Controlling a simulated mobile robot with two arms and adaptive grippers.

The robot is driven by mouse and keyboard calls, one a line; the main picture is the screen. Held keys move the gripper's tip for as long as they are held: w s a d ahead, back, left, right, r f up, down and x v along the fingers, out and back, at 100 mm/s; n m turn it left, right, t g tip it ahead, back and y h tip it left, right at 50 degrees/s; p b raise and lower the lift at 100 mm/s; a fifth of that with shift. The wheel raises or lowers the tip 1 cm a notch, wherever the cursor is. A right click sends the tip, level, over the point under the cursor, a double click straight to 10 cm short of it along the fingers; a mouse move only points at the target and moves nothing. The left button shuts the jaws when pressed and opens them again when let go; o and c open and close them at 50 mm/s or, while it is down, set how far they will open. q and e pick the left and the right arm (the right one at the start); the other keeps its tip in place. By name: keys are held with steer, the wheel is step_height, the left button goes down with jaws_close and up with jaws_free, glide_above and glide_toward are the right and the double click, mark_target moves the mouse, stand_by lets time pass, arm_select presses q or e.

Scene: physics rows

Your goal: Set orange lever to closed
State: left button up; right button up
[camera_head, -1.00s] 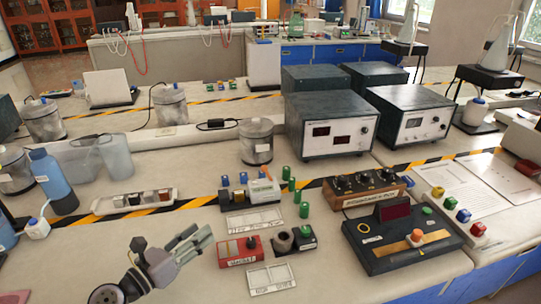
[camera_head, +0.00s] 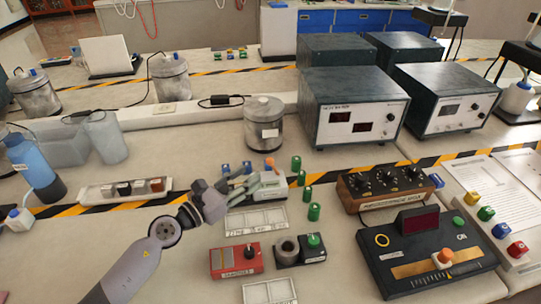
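A small pale device (camera_head: 272,187) stands on the near bench, with an orange lever (camera_head: 270,163) sticking up from its top. Small blue parts show beside and behind it. My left gripper (camera_head: 250,183) reaches in from the lower left, its fingers pointing right at the device's left side and covering part of it. The fingers look slightly apart with nothing between them. I cannot tell whether they touch the device. Another orange knob (camera_head: 445,257) sits on the slider of a dark control box (camera_head: 405,245) at the right. My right gripper is not in view.
Several green cylinders (camera_head: 314,211) stand just right of the device. A red box (camera_head: 236,259) and a dark block with a green knob (camera_head: 313,242) are in front. A lidded metal can (camera_head: 263,125) and large meters (camera_head: 348,115) stand behind.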

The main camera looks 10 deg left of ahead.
mark_target(270, 161)
arm_select(q)
steer(key=x, duration=0.9)
steer(key=shift+w+d, duration=0.1)
steer(key=shift+w, duration=0.05)
steer(key=shift+c, duration=0.3)
jaws_close()
